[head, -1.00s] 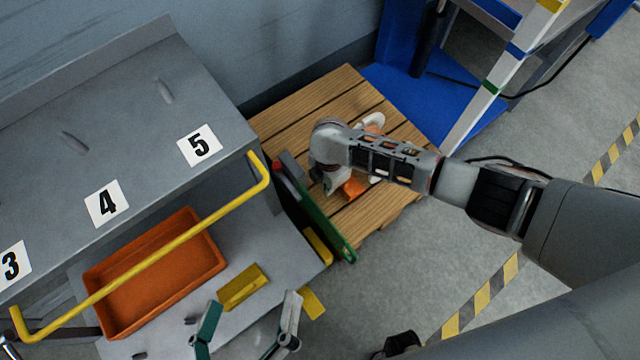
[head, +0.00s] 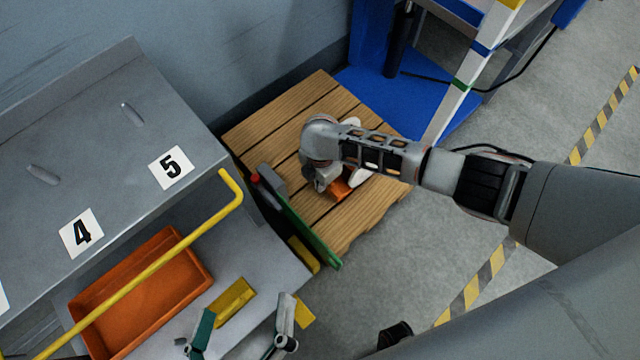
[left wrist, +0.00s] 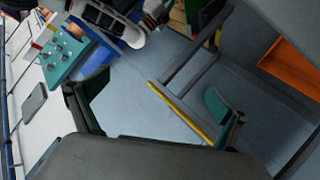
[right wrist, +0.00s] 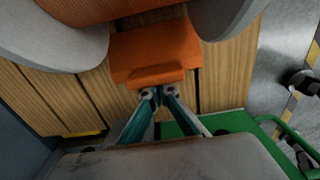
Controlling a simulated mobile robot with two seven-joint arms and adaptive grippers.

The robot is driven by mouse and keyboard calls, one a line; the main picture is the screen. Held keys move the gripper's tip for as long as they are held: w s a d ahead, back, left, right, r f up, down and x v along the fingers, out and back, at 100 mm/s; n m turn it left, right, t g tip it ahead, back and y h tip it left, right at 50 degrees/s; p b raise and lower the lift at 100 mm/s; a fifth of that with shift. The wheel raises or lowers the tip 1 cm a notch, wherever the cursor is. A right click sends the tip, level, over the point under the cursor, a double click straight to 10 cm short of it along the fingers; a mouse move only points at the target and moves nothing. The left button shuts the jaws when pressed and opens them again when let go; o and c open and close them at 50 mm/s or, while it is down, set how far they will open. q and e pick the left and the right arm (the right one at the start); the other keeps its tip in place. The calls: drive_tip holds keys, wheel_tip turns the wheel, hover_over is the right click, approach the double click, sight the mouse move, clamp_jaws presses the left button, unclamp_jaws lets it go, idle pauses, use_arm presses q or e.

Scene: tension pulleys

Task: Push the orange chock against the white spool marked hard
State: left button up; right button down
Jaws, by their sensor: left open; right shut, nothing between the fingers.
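The orange chock (right wrist: 155,50) lies on the wooden pallet in the right wrist view, with a raised lip on its near side. It also shows in the head view (head: 341,189), partly under my right arm. The spool has white flanges (right wrist: 52,38) and an orange winding (right wrist: 112,8); its marking is not visible. A thin strip of wood seems to show between chock and winding. My right gripper (right wrist: 158,93) is shut and empty, its tips at the chock's near lip; contact is hard to confirm. My left gripper (head: 240,335) is open and empty near the grey bench.
The wooden pallet (head: 318,105) stands by the wall. A green rail (head: 312,232) runs along its near left side. A grey bench with a yellow bar (head: 150,262) and an orange tray (head: 140,300) is at left. A blue stand (head: 440,110) is behind.

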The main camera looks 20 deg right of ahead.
drive_tip(key=shift+w+d+r, duration=0.1)
drive_tip(key=shift+w+d, duration=0.15)
drive_tip(key=shift+d, duration=0.2)
drive_tip(key=shift+w+d, duration=0.2)
drive_tip(key=shift+d, duration=0.55)
use_arm(q)
drive_tip(key=shift+a+f+m, duration=0.2)
drive_tip(key=shift+a+m, duration=0.15)
drive_tip(key=shift+m, duration=0.05)
drive_tip(key=shift+s, duration=0.1)
drive_tip(key=shift+r, duration=0.1)
use_arm(e)
wheel_tip(320, 180, up, 12)
drive_tip(key=shift+f, duration=0.1)
